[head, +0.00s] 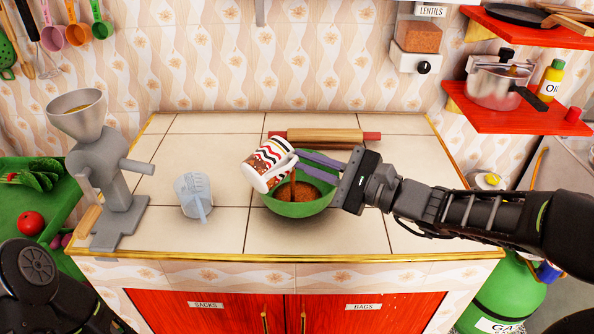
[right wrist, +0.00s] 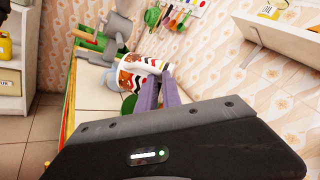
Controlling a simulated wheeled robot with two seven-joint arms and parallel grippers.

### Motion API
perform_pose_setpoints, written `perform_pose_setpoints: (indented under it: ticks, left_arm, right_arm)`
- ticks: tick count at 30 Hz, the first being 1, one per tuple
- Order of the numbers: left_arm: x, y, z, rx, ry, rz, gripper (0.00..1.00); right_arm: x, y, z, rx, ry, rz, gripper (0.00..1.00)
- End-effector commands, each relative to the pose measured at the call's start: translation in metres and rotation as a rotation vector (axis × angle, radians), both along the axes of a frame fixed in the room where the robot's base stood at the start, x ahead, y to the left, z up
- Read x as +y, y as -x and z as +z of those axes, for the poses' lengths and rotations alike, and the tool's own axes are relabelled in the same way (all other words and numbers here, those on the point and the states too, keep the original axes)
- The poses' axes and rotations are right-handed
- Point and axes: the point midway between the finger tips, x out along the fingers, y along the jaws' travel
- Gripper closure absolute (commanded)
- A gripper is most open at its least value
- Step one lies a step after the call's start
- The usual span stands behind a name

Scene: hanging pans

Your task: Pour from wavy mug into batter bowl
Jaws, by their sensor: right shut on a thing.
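The wavy mug (head: 267,166) is white with red, black and brown wavy bands. It is tilted over the left part of the green batter bowl (head: 300,209). A brown stream runs down beside the mug into the bowl, where brown contents show. My right gripper (head: 300,159) is shut on the mug from the right, above the bowl. The right wrist view shows the mug (right wrist: 135,72) at the purple fingers (right wrist: 160,92). My left arm shows dark at the lower left of the head view; its gripper is out of view.
A clear measuring jug (head: 193,193) stands left of the bowl. A grey grinder (head: 110,185) stands at the counter's left end. A rolling pin (head: 325,136) lies behind the bowl. The tiled counter (head: 400,155) is bare at the back right. A red shelf (head: 500,110) with a pot is at right.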

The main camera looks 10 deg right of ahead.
Motion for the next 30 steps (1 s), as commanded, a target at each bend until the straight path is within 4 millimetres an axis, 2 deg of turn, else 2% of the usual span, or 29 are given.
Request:
perform_pose_setpoints:
  ticks: [21, 30]
  left_arm:
    - [0.000, 0.000, 0.012, 0.000, 0.000, 0.000, 0.45]
    - [0.000, 0.000, 0.007, 0.000, 0.000, 0.000, 0.45]
  right_arm:
    - [-0.011, -0.007, 0.003, 0.044, -0.081, -0.001, 1.00]
    - [-0.013, -0.008, -0.002, 0.063, -0.112, -0.002, 1.00]
